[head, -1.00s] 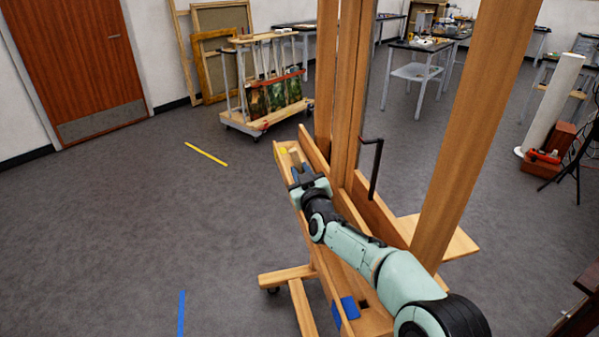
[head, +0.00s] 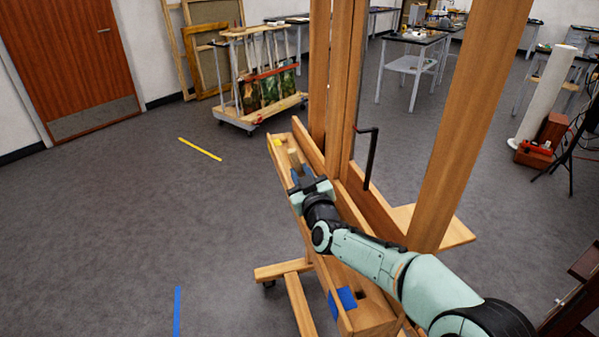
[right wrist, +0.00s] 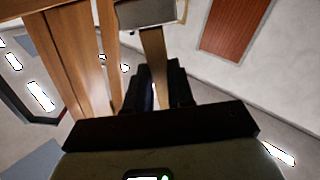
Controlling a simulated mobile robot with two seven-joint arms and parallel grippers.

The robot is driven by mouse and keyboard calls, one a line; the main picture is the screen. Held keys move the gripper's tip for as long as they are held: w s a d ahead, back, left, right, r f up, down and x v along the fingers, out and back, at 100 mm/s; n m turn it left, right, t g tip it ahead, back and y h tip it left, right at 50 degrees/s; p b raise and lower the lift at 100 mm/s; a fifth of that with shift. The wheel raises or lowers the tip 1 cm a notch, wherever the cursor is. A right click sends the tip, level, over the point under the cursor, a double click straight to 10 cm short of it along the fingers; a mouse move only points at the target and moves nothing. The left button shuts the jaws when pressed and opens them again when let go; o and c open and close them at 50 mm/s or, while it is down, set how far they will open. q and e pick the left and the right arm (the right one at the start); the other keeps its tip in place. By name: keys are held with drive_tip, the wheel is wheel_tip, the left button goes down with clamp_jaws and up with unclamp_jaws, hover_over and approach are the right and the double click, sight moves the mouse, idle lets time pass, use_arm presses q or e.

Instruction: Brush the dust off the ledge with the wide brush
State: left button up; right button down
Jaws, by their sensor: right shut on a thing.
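The ledge is the long wooden tray (head: 282,172) of an easel and runs from the far end towards me. My right gripper (head: 297,177) is over its far half, shut on the wide brush (head: 294,158). In the right wrist view, the brush's wooden handle (right wrist: 153,55) stands between the dark fingers (right wrist: 160,88), with a grey metal band (right wrist: 146,13) at the top edge. The bristles are not visible there. I cannot make out dust on the ledge or whether the brush touches it. My left gripper is not in view.
A small yellow thing (head: 279,142) lies at the ledge's far end. A blue patch (head: 342,300) is at its near end.

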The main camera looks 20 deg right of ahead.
drive_tip(key=shift+s+a, duration=0.15)
drive_tip(key=shift+s, duration=1.65)
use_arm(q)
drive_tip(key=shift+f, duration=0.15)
use_arm(e)
drive_tip(key=shift+s+f, duration=0.1)
drive_tip(key=shift+s, duration=0.05)
drive_tip(key=shift+r, duration=0.3)
use_arm(q)
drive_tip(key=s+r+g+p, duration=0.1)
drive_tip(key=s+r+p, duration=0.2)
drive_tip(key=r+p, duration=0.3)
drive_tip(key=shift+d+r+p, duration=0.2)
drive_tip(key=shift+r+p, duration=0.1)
drive_tip(key=shift+p, duration=0.45)
use_arm(e)
wheel_tip(320, 180, up, 9)
drive_tip(key=shift+f, duration=0.2)
